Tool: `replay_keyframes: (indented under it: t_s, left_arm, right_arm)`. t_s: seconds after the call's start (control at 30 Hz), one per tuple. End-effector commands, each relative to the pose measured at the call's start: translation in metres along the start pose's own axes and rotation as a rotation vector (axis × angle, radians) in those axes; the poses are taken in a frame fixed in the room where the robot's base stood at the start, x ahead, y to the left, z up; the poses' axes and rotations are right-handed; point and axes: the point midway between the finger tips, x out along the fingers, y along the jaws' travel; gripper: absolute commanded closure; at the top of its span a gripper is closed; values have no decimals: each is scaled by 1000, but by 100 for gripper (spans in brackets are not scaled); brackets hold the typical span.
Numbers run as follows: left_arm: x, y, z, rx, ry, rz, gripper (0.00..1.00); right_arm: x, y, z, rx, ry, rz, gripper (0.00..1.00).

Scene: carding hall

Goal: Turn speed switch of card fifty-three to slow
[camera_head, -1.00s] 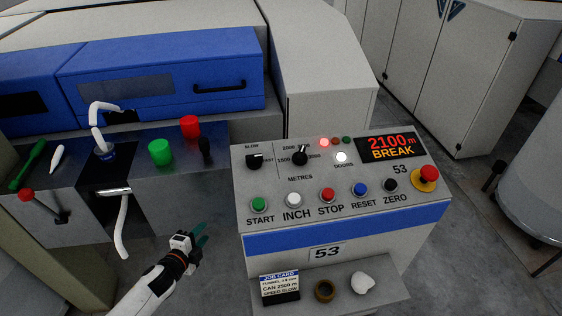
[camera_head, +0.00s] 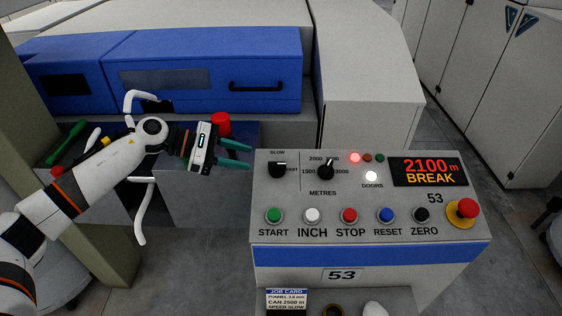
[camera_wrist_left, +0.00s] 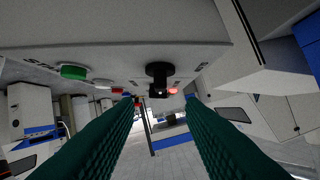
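The speed switch (camera_head: 277,171) is a black knob at the upper left of the card fifty-three panel (camera_head: 262,238), with SLOW printed above it and a partly covered label at its right. Its exact pointer direction is too small to tell. My left gripper (camera_head: 248,155) is just left of the switch, apart from it, with its green fingers spread and empty, pointing right. In the left wrist view, a black knob (camera_wrist_left: 160,72) shows ahead, between the lines of the two open fingers (camera_wrist_left: 162,110). My right gripper is not in view.
The metres knob (camera_head: 326,170) stands right of the switch. Start (camera_head: 273,215), several other buttons and a red emergency stop (camera_head: 467,208) line the panel below. The display (camera_head: 428,172) reads 2100 m BREAK. The job card (camera_head: 288,302) says SPEED SLOW. A red cylinder (camera_head: 221,122) stands behind my gripper.

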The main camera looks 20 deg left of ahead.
Motion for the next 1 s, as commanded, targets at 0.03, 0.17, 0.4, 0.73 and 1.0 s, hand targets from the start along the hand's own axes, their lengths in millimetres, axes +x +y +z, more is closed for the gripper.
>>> replay_keyframes:
  t_s: [0.03,0.17,0.4,0.73,1.0]
  left_arm:
    - [11,0,-4,-1,5,3,64]
    - [38,0,-5,-1,6,2,64]
    - [79,-1,-3,-4,5,0,64]
    - [95,0,-1,-3,4,-2,64]
    - [95,0,-1,-4,4,-2,82]
  right_arm:
    - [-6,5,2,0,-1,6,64]
    - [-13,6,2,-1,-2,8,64]
    - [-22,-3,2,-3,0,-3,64]
    - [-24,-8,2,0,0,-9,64]
    - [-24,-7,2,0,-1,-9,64]
